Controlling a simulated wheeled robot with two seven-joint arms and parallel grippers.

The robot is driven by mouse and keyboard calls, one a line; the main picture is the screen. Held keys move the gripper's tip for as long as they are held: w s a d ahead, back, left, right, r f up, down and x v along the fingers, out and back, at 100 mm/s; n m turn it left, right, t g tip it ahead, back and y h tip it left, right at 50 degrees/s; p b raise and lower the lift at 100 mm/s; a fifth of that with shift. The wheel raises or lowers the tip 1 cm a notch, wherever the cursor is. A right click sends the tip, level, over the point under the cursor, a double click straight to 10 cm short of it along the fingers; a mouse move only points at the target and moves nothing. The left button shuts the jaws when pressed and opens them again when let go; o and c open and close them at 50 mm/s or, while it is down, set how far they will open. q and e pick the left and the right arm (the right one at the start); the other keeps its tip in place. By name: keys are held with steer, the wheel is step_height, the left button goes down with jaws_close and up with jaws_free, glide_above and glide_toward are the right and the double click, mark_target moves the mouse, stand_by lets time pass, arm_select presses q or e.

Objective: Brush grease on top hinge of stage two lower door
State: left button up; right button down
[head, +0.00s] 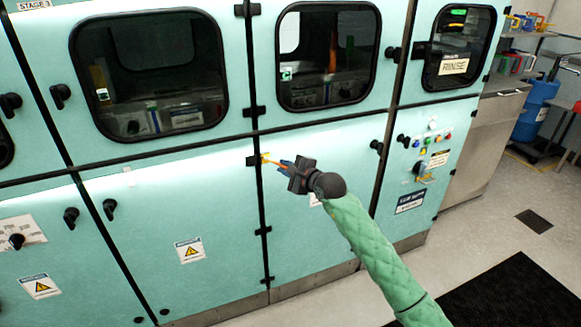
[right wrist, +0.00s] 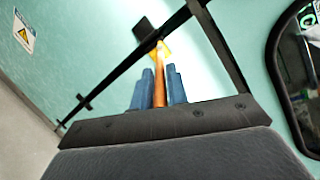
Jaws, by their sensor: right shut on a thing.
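My right gripper (head: 287,165) is shut on a brush (head: 273,162) with an orange handle and a yellowish tip. The brush also shows between the blue fingers in the right wrist view (right wrist: 160,87). The brush tip is at or very close to the black top hinge (head: 252,160), on the seam beside the lower door (head: 325,235). The hinge also shows just beyond the tip in the wrist view (right wrist: 144,29). I cannot tell whether they touch. No stage two label is readable. My left gripper is not in view.
Windowed upper doors (head: 328,55) with dark knobs stand above. A control panel (head: 427,140) is to the right. A dark mat (head: 510,295) lies on the open floor.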

steer(key=s+d, duration=0.2)
steer(key=s, duration=0.3)
steer(key=shift+s+p, duration=0.3)
steer(key=shift+s, duration=0.05)
stand_by(0.4)
steer(key=shift+s, duration=0.1)
steer(key=shift+s+d, duration=0.2)
steer(key=shift+s, duration=0.45)
steer(key=shift+s+d, duration=0.2)
steer(key=shift+s, duration=0.45)
